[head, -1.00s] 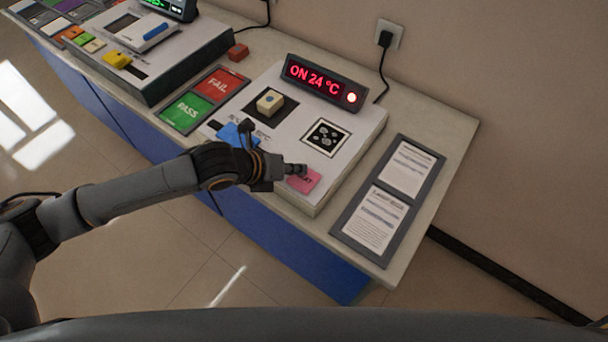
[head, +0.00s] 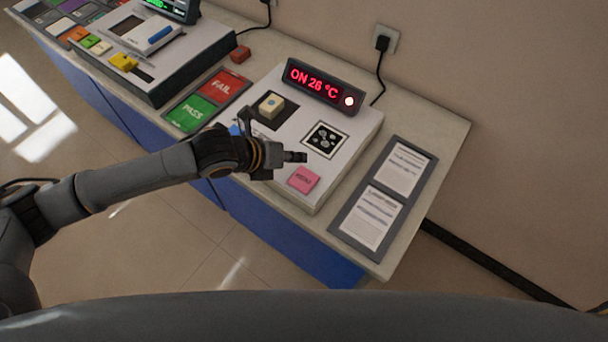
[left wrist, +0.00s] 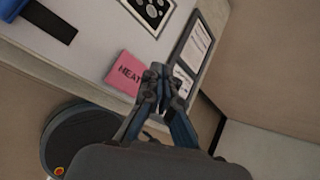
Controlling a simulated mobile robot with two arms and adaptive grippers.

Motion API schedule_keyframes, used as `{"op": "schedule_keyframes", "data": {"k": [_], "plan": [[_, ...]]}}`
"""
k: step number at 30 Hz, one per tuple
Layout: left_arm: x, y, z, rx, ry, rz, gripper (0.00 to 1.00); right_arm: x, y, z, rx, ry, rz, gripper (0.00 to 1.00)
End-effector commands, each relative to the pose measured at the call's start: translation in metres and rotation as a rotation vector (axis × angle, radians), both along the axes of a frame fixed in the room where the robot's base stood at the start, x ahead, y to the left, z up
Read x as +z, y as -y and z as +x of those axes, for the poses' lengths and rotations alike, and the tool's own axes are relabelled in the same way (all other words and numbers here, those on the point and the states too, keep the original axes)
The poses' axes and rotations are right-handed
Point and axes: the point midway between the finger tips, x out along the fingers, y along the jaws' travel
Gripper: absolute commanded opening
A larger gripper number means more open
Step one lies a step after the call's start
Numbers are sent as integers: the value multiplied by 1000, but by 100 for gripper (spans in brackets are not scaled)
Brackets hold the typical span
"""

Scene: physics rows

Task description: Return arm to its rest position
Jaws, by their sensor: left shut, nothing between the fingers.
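My left gripper (head: 296,157) is shut and empty. In the head view it hovers over the front part of the white heater device, just above and left of the pink HEAT button (head: 303,179). In the left wrist view the closed fingertips (left wrist: 158,72) show beside the pink button (left wrist: 126,72), with a gap that I cannot measure. The device's display (head: 322,84) reads "ON 26 °C" in red, with a bright lamp at its right end. A blue part (head: 234,130) of the device is partly hidden behind my left arm. My right gripper is not in view.
The table (head: 447,124) also bears a dark frame with printed sheets (head: 384,197) on the right. Red FAIL (head: 222,86) and green PASS (head: 190,113) panels lie left of the heater. Another device (head: 165,55) stands further left. Open floor lies in front.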

Motion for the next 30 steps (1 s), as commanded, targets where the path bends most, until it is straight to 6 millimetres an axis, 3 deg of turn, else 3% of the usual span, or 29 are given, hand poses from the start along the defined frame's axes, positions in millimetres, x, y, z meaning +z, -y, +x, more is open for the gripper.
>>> {"op": "schedule_keyframes", "data": {"k": [11,17,20,23,26,30], "plan": [[-1,1,-1,4,-3,-3,0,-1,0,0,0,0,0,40],[2,26,-28,162,-155,-139,0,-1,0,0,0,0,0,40],[9,39,-47,372,-323,-282,0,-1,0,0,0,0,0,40],[14,35,-61,649,-511,-438,0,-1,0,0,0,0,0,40],[11,14,-72,969,-695,-589,0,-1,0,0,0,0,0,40],[-6,-38,-93,1462,-909,-777,0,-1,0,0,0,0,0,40]]}}
